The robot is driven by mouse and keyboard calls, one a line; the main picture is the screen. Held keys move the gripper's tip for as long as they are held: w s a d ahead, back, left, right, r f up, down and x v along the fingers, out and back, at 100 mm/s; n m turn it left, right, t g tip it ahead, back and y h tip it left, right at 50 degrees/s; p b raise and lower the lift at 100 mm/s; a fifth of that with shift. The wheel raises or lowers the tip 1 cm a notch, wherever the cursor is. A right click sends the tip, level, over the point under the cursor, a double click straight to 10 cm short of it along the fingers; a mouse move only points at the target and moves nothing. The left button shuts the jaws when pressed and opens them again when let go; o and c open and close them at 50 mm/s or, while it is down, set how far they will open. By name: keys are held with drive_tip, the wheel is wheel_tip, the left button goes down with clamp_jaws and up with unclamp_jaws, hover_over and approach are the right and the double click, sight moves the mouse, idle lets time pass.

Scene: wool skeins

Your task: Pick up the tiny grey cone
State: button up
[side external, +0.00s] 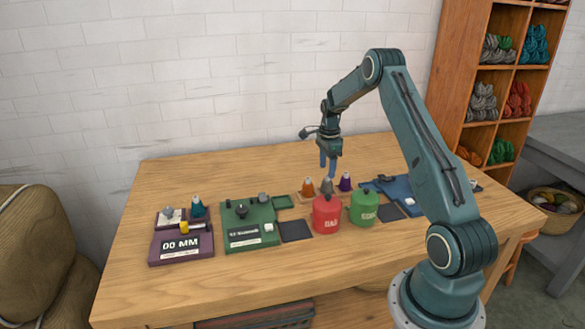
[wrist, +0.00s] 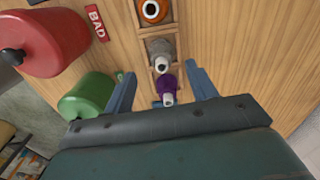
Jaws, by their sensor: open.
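A small grey cone (side external: 327,186) stands in the middle of a row of three on a wooden holder, between an orange cone (side external: 307,188) and a purple cone (side external: 346,182). In the wrist view the grey cone (wrist: 160,48) sits between the orange cone (wrist: 153,10) and the purple cone (wrist: 167,82). My gripper (side external: 328,166) is open and empty above the row, fingers pointing down. In the wrist view its fingertips (wrist: 160,72) lie on either side of the row, nearest the grey and purple cones. I see no contact with any cone.
A red canister (side external: 326,216) and a green canister (side external: 364,209) stand in front of the row. The table behind is clear.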

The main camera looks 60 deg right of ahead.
sight(327, 178)
drive_tip(key=shift+s+d+f, duration=0.1)
drive_tip(key=shift+f, duration=1.2)
drive_tip(key=shift+d+f, duration=0.1)
drive_tip(key=shift+f, duration=1.2)
drive_tip(key=c, duration=1.1)
